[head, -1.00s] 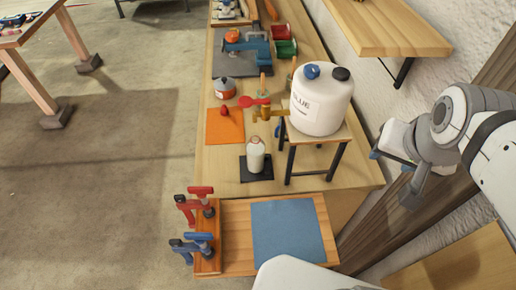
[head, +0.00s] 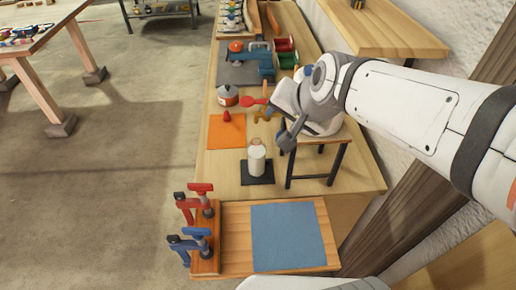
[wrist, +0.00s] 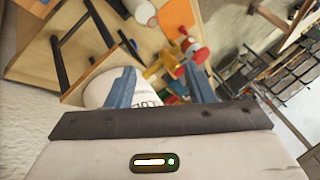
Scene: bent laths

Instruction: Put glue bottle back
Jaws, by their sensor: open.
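The glue bottle (head: 257,158), small and whitish, stands upright on a black pad (head: 258,180) on the bench. It also shows at the top of the wrist view (wrist: 145,12). A large white glue drum (head: 328,128) sits on a small stand, mostly hidden by my arm in the head view. My gripper (wrist: 161,86) is open and empty, over the drum and above and right of the bottle. My wrist hides its fingertips in the head view.
An orange sheet (head: 227,131) with a red cap (head: 227,116) lies left of the stand (head: 318,168). Red and blue clamps (head: 197,222) hold a wooden board with a blue cloth (head: 288,236) in front. A wall shelf (head: 395,30) juts out at upper right.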

